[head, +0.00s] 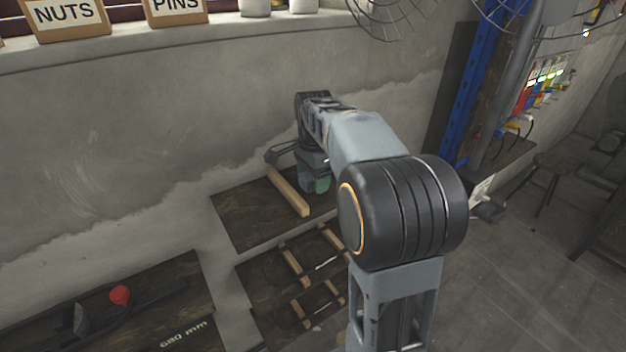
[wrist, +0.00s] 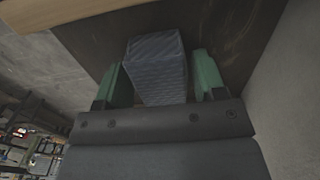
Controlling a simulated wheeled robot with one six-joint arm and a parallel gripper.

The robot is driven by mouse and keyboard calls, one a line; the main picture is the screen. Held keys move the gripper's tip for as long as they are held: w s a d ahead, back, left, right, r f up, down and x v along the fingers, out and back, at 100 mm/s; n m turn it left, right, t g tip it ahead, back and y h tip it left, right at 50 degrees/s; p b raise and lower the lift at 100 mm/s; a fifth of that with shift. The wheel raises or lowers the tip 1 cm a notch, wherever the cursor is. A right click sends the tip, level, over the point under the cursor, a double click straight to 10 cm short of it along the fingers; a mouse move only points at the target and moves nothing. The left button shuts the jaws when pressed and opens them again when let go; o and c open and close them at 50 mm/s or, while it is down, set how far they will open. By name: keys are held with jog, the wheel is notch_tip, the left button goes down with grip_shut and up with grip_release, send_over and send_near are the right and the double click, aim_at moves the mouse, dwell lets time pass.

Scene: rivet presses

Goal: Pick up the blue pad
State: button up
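The pad is a ribbed, dull blue-grey block (wrist: 157,70) in the middle of the wrist view. It lies between the two green fingertips of my gripper (wrist: 161,78). A thin dark gap shows beside the right finger, and the left finger is very close to the block's side. The gripper looks open around it. In the head view my gripper (head: 317,184) is low over the dark board (head: 240,218) by the wall, pointing down. My own arm hides part of this area, and I cannot make out the pad clearly there.
A wooden bar (head: 288,192) lies on the board just left of my gripper. The wall (head: 150,130) is close behind. A rack with wooden strips (head: 294,262) is nearer. A press with a red knob (head: 120,295) stands at the lower left.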

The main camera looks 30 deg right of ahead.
jog(key=c, duration=0.6)
jog(key=shift+r, duration=0.5)
notch_tip(320, 180, up, 2)
jog(key=shift+r, duration=0.1)
jog(key=s+d+r+b, duration=0.1)
jog(key=s+r+b, duration=0.1)
jog(key=s+r, duration=0.7)
jog(key=s, duration=0.5)
jog(key=shift+d+r, duration=0.3)
jog(key=shift+r, duration=0.1)
